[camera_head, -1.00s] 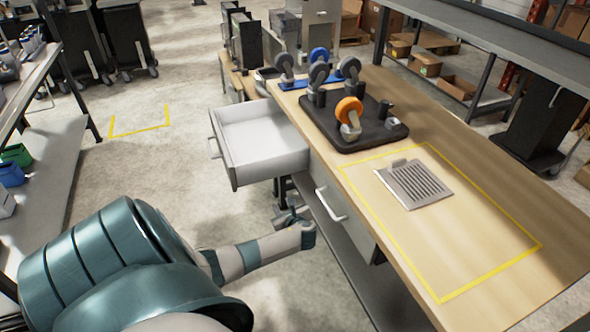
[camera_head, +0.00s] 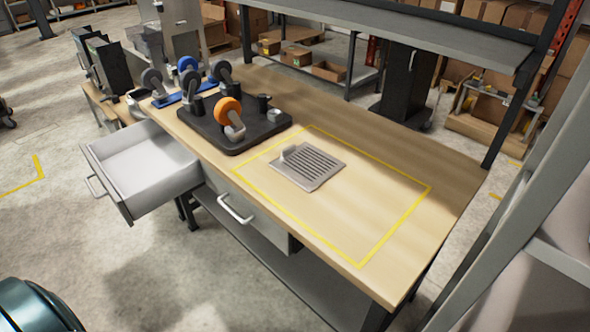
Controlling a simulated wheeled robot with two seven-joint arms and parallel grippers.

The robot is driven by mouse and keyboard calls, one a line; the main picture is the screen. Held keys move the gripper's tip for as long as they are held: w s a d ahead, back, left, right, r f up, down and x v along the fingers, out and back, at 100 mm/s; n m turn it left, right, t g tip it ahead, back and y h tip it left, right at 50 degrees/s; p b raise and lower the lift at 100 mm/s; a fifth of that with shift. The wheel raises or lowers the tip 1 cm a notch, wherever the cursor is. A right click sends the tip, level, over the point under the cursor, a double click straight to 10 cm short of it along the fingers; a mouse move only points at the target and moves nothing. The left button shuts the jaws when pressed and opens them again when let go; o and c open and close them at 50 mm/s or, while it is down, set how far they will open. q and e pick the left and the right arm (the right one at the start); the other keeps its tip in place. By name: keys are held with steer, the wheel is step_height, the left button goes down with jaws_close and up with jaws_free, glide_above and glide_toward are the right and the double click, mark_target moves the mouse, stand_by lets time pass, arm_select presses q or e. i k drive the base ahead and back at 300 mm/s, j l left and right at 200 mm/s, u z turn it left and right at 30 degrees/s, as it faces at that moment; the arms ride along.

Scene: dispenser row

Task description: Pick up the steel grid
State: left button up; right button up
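The steel grid (camera_head: 308,167) is a flat, slotted metal plate with a small raised tab at its far left corner. It lies on the wooden workbench (camera_head: 400,158), inside a yellow taped rectangle, in its left part. Nothing touches it from above. Neither gripper is in view; only a teal part of my arm shows at the lower left corner.
A black tray (camera_head: 266,131) with an orange caster wheel (camera_head: 228,112) stands left of the grid. An open drawer (camera_head: 140,168) sticks out from the bench's left side. A grey shelf (camera_head: 420,30) runs behind. The right part of the taped area is clear.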

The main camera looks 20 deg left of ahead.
mark_target(305, 165)
steer(key=j+z, duration=0.15)
steer(key=j, duration=0.45)
steer(key=k+j+z, duration=0.15)
steer(key=j, duration=0.4)
steer(key=j+z, duration=0.15)
steer(key=j, duration=0.4)
steer(key=k+j+z, duration=0.15)
steer(key=j, duration=0.4)
